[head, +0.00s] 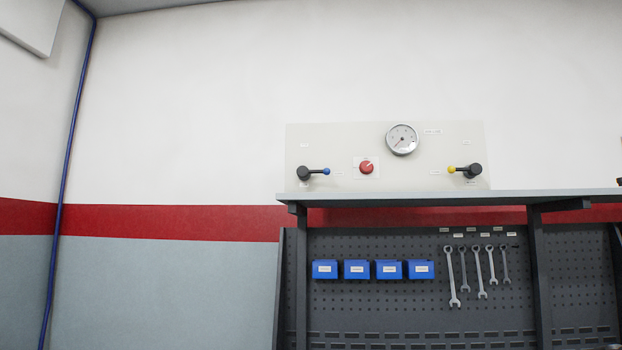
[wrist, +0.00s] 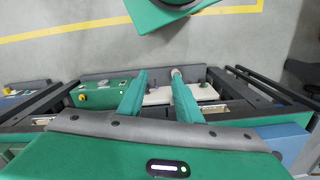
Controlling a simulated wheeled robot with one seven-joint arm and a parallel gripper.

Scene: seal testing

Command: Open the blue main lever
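The blue main lever is a dark hub with a short arm ending in a blue knob (head: 326,171). It sits at the left of a pale panel (head: 340,140) in the head view, its arm pointing right and roughly level. The lever does not show in the wrist view. My gripper (wrist: 157,77) shows in the wrist view with its two green fingers apart and nothing between them. It is not in the head view and is away from the lever.
Blue bins (head: 357,269) and wrenches (head: 464,270) hang on the pegboard beneath. The wall left of the panel is bare.

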